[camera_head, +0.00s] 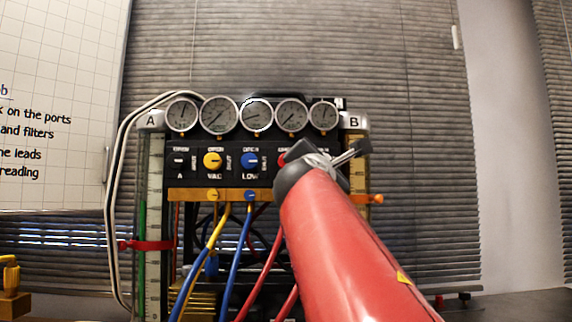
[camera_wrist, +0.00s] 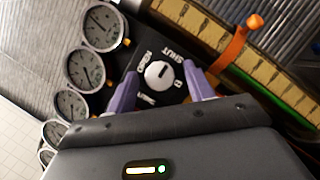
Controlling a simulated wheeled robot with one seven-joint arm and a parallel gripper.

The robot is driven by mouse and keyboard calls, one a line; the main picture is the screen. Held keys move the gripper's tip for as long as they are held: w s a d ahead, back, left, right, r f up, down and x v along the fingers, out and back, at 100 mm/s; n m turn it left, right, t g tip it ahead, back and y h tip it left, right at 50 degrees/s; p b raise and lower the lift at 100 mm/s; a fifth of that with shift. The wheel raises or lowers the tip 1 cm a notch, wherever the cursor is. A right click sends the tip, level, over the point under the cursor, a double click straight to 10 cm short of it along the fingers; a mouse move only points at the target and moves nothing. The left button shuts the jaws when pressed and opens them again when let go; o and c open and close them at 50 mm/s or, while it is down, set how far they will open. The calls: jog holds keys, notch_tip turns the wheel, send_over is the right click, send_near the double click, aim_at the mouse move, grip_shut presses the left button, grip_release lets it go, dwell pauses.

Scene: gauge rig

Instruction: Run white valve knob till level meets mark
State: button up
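The white valve knob (camera_wrist: 158,74) shows in the wrist view on a black panel, with SHUT, OPEN and B lettered around it. My gripper (camera_wrist: 159,67) is open, its two purple fingers on either side of the knob; I cannot tell whether they touch it. In the head view my gripper (camera_head: 352,152) is at the panel's right end, and my red arm hides this knob. The B gauge column (camera_wrist: 212,35) has a yellowish scale and a green strip (camera_wrist: 272,97). An orange mark clip (camera_wrist: 235,44) crosses it, near one end of the green; whether they meet is unclear.
The panel also holds a yellow knob (camera_head: 212,160), a blue knob (camera_head: 250,160) and a partly covered red knob (camera_head: 282,159). Several round dials (camera_head: 257,115) sit above. Column A (camera_head: 154,225) with a red clip (camera_head: 150,245) stands left. Coloured hoses (camera_head: 238,262) hang below.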

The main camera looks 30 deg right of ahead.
jog(key=b+v, duration=0.2)
jog(key=v, duration=0.5)
jog(key=shift+s+a, duration=0.25)
jog(key=shift+a, duration=0.05)
jog(key=shift+d, duration=0.1)
